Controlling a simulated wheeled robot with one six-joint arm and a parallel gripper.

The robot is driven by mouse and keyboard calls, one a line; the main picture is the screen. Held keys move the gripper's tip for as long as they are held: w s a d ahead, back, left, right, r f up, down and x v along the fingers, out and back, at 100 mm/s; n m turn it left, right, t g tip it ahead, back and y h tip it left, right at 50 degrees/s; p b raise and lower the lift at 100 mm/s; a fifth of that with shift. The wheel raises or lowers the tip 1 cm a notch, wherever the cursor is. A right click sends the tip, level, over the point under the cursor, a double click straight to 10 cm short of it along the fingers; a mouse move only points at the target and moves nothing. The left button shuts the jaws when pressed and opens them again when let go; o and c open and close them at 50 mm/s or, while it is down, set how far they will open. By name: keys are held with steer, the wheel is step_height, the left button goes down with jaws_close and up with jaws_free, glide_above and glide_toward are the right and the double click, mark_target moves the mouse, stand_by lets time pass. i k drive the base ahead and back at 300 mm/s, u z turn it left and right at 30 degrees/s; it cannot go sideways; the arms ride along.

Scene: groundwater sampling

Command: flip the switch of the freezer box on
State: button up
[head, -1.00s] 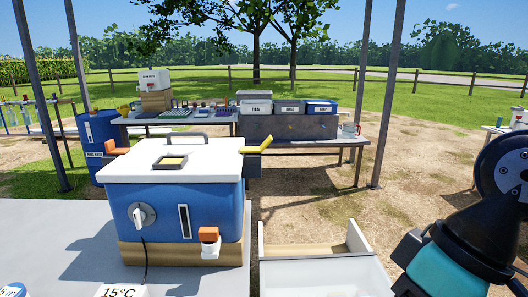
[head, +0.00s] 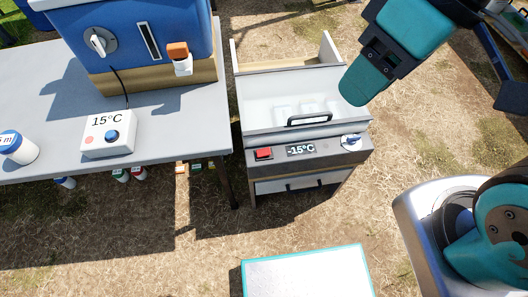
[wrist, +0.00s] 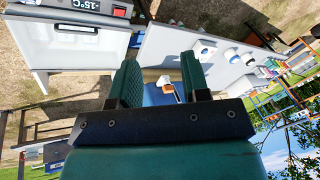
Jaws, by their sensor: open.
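The freezer box (head: 262,120) stands right of the grey table, with a pale see-through lid and a black handle. Its dark front panel carries a red rocker switch (head: 264,153), a display (head: 301,149) reading -15°C and a white-and-blue knob (head: 351,142). I cannot tell which way the rocker is tipped. My gripper (head: 358,88) is above the box's right rear side in the head view, apart from the switch. In the wrist view its fingers (wrist: 160,82) are apart and empty. The red switch (wrist: 119,11) shows there at the upper left, beyond the fingers.
A teal-edged white surface (head: 305,275) lies in front. Bare ground separates it from the freezer box.

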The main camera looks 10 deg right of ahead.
mark_target(265, 152)
steer(key=z, duration=0.05)
steer(key=k, duration=0.5)
steer(key=u, duration=1.1)
steer(key=i, duration=0.7)
steer(key=z, duration=1)
